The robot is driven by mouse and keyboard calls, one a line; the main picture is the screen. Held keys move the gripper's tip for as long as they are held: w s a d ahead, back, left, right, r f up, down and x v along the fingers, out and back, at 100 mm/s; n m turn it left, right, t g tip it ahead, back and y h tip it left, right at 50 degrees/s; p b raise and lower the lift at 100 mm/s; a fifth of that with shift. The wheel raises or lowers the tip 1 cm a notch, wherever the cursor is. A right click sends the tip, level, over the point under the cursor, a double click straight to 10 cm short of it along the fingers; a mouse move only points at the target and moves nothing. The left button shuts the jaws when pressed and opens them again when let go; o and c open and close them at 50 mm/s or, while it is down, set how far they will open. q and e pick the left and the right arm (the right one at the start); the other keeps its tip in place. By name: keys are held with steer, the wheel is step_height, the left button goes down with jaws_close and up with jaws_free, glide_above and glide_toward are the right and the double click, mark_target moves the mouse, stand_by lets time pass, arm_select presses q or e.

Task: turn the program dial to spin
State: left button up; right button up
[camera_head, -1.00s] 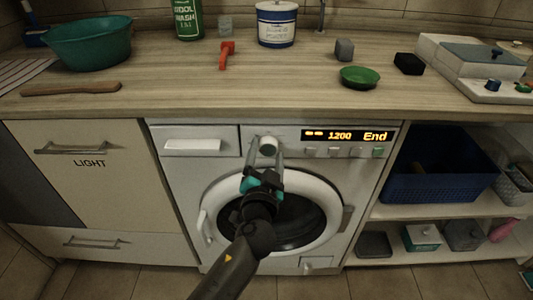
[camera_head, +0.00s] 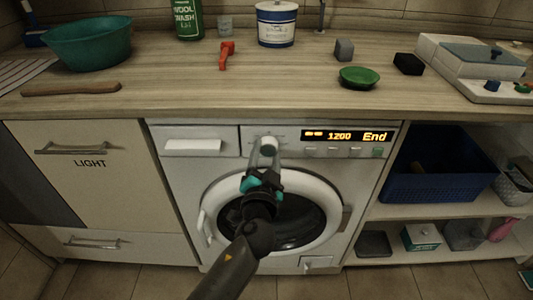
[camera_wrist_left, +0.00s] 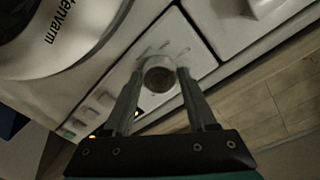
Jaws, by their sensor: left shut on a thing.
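The program dial (camera_head: 268,145) is a round pale knob on the front panel of the white washing machine (camera_head: 180,190). My left gripper (camera_head: 265,149) reaches up to it from below, with its fingers on the dial. In the left wrist view the dial (camera_wrist_left: 159,70) sits between the two fingers, and the gripper (camera_wrist_left: 160,80) is shut on it. The marks around the dial are too small and dark to read. The display (camera_head: 345,136) reads "1200" and "End". My right gripper is not in view.
The round door (camera_head: 328,190) is below the panel, behind my left arm. Buttons (camera_head: 333,152) sit under the display. The wooden counter (camera_head: 180,85) above holds a teal basin (camera_head: 88,43), a red object (camera_head: 226,55) and a green dish (camera_head: 359,77). Shelves with a blue basket (camera_head: 435,175) are at right.

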arm_select(q)
steer(key=shift+r+m, duration=0.1)
steer(key=shift+m, duration=0.3)
steer(key=m+p, duration=0.1)
steer(key=m, duration=0.2)
steer(key=shift+r+m+p, duration=0.1)
steer(key=shift+m+p, duration=0.3)
steer(key=shift+m+g+y+p, duration=0.3)
steer(key=shift+m+p, duration=0.35)
steer(key=shift+m, duration=1.05)
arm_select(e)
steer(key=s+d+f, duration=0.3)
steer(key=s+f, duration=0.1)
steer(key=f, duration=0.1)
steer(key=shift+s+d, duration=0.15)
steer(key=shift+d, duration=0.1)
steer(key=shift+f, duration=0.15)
arm_select(q)
steer(key=o, duration=1.4)
steer(key=shift+c, duration=0.2)
